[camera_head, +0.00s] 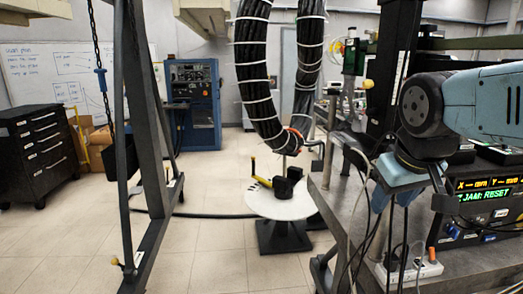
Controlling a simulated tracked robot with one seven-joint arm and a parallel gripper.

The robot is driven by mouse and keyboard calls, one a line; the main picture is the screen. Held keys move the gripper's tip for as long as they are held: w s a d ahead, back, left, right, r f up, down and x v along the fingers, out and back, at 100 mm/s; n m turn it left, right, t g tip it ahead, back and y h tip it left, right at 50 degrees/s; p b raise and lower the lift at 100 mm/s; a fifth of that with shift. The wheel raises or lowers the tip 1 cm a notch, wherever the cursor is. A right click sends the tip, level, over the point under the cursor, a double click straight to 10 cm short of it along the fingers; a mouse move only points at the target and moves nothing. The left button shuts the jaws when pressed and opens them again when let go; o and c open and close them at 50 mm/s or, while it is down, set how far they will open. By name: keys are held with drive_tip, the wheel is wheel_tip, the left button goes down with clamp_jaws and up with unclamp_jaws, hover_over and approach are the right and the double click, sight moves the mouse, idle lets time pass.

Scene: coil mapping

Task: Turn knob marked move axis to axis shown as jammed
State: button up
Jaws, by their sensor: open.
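A black control box (490,222) stands on the bench at the right edge, partly cut off by the frame. Its display (486,197) shows an orange line with X and Y in mm. Below it a green line appears to read "Z JAM: RESET". Small controls (455,231) sit on the panel under the display. I cannot tell which one is the knob marked move axis, nor its setting. My gripper (394,207), at the end of my light-blue arm, points down just left of the box. It is open, with nothing seen between its fingers. It is apart from the panel.
A power strip (413,272) with several cables lies on the grey bench (350,190) before the box. A white round table (280,206) holds a black object. A dark frame (150,140) with a chain stands left. Thick black hoses (255,80) hang mid-view. Left-centre floor is clear.

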drive_tip(key=shift+s+a+f+m+t+y, duration=0.2)
drive_tip(key=shift+s+a+m+t+y, duration=0.15)
drive_tip(key=shift+m, duration=0.55)
